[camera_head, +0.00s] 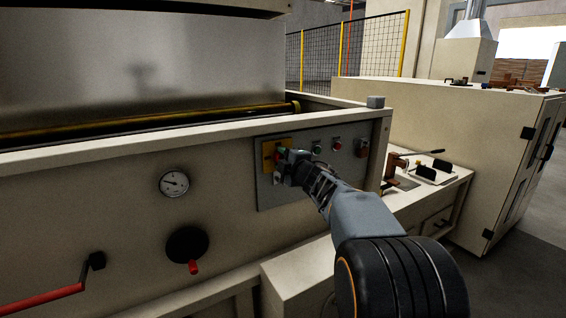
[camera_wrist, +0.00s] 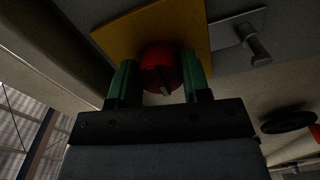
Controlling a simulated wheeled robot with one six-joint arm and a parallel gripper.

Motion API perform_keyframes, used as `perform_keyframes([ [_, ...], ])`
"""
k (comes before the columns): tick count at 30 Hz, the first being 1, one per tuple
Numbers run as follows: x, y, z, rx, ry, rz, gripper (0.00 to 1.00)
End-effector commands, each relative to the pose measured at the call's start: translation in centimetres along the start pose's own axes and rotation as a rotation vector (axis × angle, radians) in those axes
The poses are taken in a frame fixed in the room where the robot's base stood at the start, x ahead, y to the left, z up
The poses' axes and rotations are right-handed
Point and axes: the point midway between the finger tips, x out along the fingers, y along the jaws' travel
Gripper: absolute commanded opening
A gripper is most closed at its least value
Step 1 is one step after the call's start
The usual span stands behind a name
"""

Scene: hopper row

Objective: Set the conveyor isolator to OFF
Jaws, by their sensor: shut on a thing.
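The conveyor isolator is a red rotary knob (camera_wrist: 158,66) on a yellow plate (camera_wrist: 115,42) in the wrist view. A small pale mark shows near the knob's lower edge; no OFF lettering is readable. My gripper (camera_wrist: 160,80) has a green finger on each side of the knob and is shut on it. In the head view my gripper (camera_head: 284,167) is at the panel's left end, in front of the yellow plate (camera_head: 268,149), and hides most of the knob.
A round gauge (camera_head: 174,184), a black handwheel (camera_head: 187,243) and a red crank handle (camera_head: 45,299) lie left. A low bench (camera_head: 440,188) stands right of the panel.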

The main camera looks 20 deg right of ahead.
Motion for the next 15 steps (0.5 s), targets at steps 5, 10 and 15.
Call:
perform_keyframes([
  [5, 0.0, -0.06, 0.0, -0.012, 0.0, -0.002, 0.2],
  [10, 0.0, -0.05, -0.01, -0.012, 0.0, -0.002, 0.2],
  [15, 0.0, -0.05, -0.01, -0.011, 0.0, -0.001, 0.5],
])
